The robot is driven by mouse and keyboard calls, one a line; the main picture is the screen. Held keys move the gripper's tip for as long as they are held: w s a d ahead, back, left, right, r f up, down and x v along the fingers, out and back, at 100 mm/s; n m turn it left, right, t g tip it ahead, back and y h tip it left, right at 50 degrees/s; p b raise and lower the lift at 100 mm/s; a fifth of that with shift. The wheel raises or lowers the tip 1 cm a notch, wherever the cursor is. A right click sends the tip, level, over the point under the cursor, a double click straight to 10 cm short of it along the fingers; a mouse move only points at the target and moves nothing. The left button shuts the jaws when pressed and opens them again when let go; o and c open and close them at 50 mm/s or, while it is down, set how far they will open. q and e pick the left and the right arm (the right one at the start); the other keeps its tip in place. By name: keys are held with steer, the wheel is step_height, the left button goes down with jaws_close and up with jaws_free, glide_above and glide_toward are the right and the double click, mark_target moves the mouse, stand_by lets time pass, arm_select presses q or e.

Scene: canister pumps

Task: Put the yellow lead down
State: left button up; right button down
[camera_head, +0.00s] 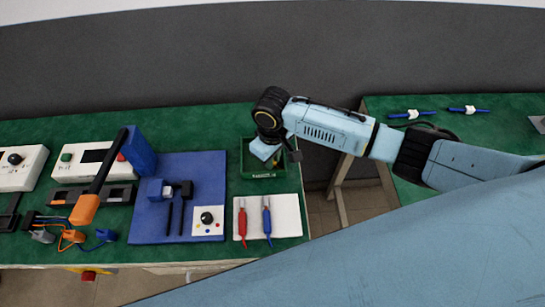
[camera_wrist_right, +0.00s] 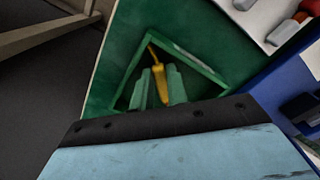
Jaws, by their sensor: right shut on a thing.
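The yellow lead (camera_wrist_right: 159,75) shows in the right wrist view, between the two fingers of my right gripper (camera_wrist_right: 160,88). The gripper is shut on it, pointing down into the green tray (camera_wrist_right: 196,66). In the head view my right gripper (camera_head: 275,158) is over the green tray (camera_head: 262,173), and the wrist and hand hide much of the tray's inside. I cannot tell whether the lead touches the tray floor. My left gripper is not in view.
A white pad (camera_head: 253,230) with a red lead (camera_head: 242,222) and a blue lead (camera_head: 267,220) lies in front of the tray. A blue board (camera_head: 150,225) is to the left. A gap separates this table from the right table (camera_head: 460,128).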

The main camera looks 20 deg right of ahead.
steer(key=c, duration=1.4)
jaws_free()
steer(key=shift+f, duration=0.1)
step_height(320, 180, up, 12)
steer(key=shift+r+p, duration=0.2)
steer(key=shift+p, duration=0.9)
